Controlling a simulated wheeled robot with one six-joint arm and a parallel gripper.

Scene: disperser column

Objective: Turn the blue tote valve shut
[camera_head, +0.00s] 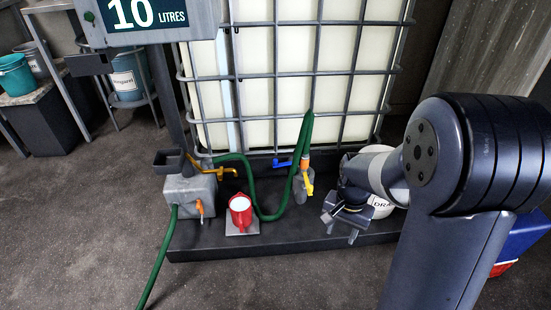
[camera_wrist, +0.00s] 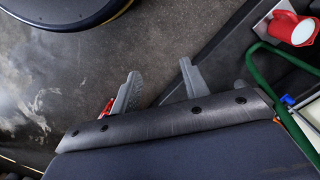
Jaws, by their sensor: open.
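The blue valve handle (camera_head: 283,163) sits low on the front of the caged white tote (camera_head: 275,75), just left of the green hose. It lies roughly level in the picture. A small blue part, likely the same handle, shows at the right edge of the wrist view (camera_wrist: 288,100). My gripper (camera_head: 341,226) is open and empty above the black base, to the right of and nearer than the handle, clearly apart from it. Its two grey fingers also show in the wrist view (camera_wrist: 160,70), with bare floor between them.
A green hose (camera_head: 270,215) loops beside an orange and yellow fitting (camera_head: 307,182). A red jug (camera_head: 240,213) stands left on a plate, near a grey box (camera_head: 188,190) with an orange tap. A white bucket (camera_head: 382,210) stands behind my gripper. Floor in front is clear.

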